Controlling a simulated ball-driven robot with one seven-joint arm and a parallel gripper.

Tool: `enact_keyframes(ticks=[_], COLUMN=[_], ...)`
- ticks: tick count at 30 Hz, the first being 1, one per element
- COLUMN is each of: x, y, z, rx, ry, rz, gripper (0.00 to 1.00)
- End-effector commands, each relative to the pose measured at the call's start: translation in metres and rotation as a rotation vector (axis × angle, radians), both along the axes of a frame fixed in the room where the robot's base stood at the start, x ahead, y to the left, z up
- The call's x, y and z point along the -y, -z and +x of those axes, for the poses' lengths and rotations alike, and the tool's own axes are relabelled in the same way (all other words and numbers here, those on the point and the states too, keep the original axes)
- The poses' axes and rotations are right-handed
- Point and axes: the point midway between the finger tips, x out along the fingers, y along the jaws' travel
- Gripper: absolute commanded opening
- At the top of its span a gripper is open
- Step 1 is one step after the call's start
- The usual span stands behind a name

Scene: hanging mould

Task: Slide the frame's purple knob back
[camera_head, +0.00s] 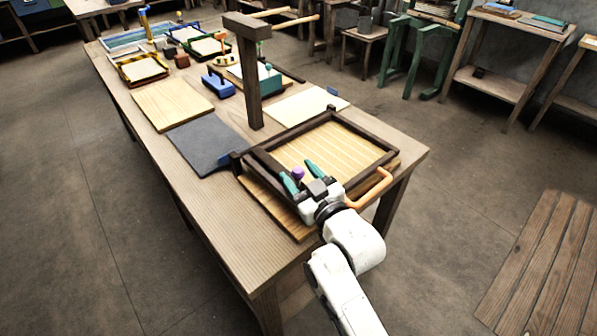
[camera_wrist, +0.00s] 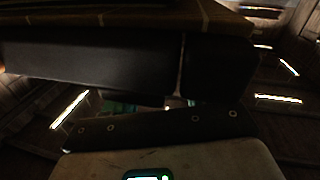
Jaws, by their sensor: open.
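The dark wooden frame (camera_head: 366,132) with a pale slatted screen lies on a wooden board near the close end of the table. Its purple knob (camera_head: 298,173) stands at the frame's near left side. My gripper (camera_head: 299,176) is open, with one teal finger on each side of the knob in the head view. I cannot tell whether either finger touches it. The wrist view is dark and shows a dark bar (camera_wrist: 90,65) across it, likely part of the frame; the knob cannot be made out there.
An orange curved handle (camera_head: 374,191) sticks out at the frame's near right corner. A dark upright post (camera_head: 249,85) with a crossbar stands behind the frame. A grey mat (camera_head: 205,143) and a pale board (camera_head: 172,103) lie to the left.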

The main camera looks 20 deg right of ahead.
Motion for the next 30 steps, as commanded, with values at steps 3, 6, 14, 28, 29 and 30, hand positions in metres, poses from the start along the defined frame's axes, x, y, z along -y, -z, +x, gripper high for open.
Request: enact_keyframes(ticks=[3,6,14,28,29,30], x=[-0.0012,-0.0015,-0.0014,-0.0013,-0.0013,-0.0013], y=[-0.0002,-0.0002,-0.0001,-0.0001,0.0000,-0.0001], z=[0.0065,0.0082,0.0080,0.0078,0.0078,0.0078], rx=[0.001,0.001,0.001,0.000,0.000,0.000], ry=[-0.001,-0.001,-0.001,-0.001,-0.001,-0.001], rz=[0.001,0.001,0.001,0.001,0.001,0.001], gripper=[0.56,0.56,0.51,0.06,0.03,0.00])
